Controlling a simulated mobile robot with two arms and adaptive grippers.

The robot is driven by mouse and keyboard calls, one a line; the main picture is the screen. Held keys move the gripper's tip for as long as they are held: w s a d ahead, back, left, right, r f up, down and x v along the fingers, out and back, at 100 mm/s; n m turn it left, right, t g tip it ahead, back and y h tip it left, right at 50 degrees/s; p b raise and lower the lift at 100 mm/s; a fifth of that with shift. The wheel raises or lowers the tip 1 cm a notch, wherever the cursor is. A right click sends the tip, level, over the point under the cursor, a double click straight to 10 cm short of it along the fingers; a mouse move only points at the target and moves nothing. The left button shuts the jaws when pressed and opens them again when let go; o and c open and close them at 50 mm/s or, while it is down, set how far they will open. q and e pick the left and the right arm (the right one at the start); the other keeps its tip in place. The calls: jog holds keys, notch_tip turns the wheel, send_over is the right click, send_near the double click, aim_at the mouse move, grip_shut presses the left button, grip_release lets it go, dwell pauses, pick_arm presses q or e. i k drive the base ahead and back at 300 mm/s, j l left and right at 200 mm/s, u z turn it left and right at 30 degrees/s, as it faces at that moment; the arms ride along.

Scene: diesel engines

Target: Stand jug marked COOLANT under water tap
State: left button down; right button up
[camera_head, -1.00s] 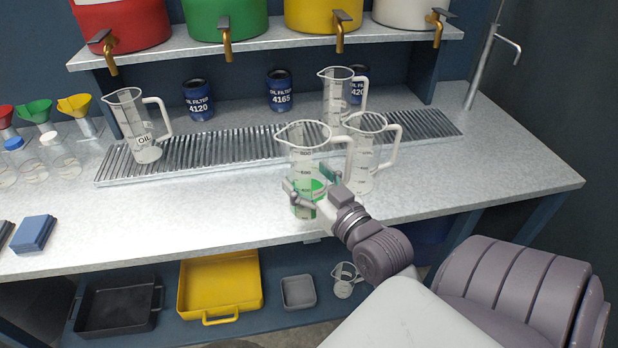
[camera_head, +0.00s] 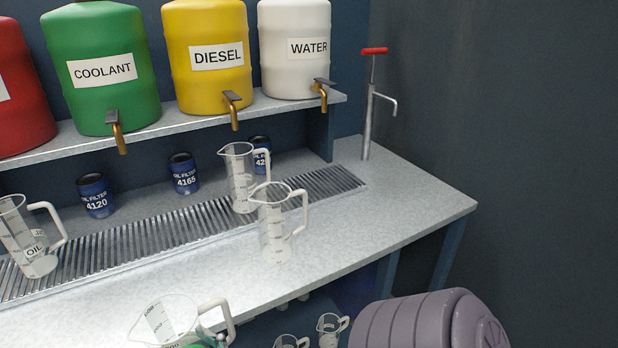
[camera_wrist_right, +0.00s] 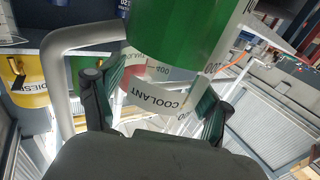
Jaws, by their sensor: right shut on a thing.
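The jug marked COOLANT (camera_wrist_right: 172,100) is clear, with a pale handle and a label upside down in the right wrist view. Green fills the part of it near that view's top edge. My right gripper (camera_wrist_right: 153,108) is shut on it. In the head view the held jug (camera_head: 160,318) is cut off by the bottom edge, above the bench front. The water tap (camera_head: 322,96) is a brass spout on the white WATER barrel (camera_head: 295,55), on the shelf. My left gripper is out of view.
A clear jug (camera_head: 238,180) stands on the drip grate (camera_head: 130,237), another (camera_head: 272,228) on the bench in front of it. The OIL jug (camera_head: 30,245) is at left. Oil filters (camera_head: 184,173) stand behind. A red-handled pump (camera_head: 368,120) stands at the right. The bench's right end is clear.

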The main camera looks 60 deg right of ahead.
aim_at(327, 182)
jog(key=k+l+z, duration=0.1)
jog(key=l+z, duration=0.6)
jog(key=l, duration=0.15)
jog(key=i+l+z, duration=0.25)
jog(key=l, duration=0.15)
jog(key=i+l, duration=0.1)
jog(key=i, duration=0.5)
